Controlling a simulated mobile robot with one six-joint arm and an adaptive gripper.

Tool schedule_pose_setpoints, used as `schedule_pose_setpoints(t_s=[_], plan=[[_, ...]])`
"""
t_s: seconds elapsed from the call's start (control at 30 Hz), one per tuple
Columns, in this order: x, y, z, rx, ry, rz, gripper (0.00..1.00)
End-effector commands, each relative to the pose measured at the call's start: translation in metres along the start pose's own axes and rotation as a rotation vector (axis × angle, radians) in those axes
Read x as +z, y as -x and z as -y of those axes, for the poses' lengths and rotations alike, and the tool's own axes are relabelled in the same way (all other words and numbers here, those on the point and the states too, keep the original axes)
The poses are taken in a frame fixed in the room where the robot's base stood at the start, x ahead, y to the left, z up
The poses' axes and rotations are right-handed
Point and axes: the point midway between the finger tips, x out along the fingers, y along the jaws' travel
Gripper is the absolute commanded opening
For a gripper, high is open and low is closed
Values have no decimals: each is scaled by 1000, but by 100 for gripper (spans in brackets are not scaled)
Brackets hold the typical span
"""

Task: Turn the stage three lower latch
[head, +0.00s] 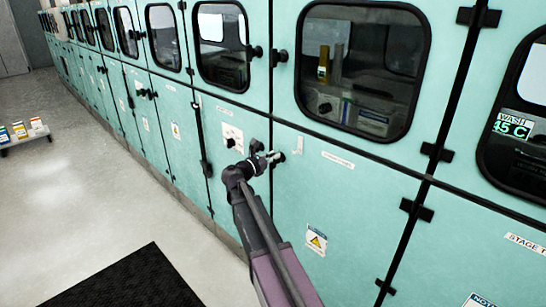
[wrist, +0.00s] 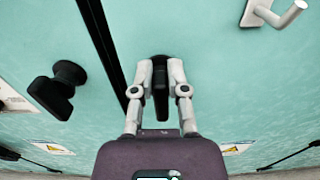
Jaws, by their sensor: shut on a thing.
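A black latch (wrist: 160,76) sits on the lower teal door, close to the dark seam on its left. In the wrist view it points up and down the picture, between my fingers. My gripper (wrist: 160,92) is shut on this latch, one pale finger on each side. In the head view my gripper (head: 268,160) reaches the same latch (head: 280,157) at the upper left of the lower door. The label (head: 338,160) beside it is too small to read surely.
Another black latch (wrist: 58,88) is on the panel left of the seam. A pale hook (wrist: 272,14) juts out at the upper right. A windowed upper door (head: 365,133) is above. The floor (head: 70,210) is clear around a dark mat (head: 120,285).

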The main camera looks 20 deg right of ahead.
Motion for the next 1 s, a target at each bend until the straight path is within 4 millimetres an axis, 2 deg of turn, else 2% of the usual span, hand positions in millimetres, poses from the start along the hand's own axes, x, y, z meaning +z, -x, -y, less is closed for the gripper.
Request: schedule_pose_setpoints(t_s=[0.47, 1.0], plan=[[-1, -3, 4, 0, -103, -1, 0], [-5, -3, 16, -2, -547, -1, 0]])
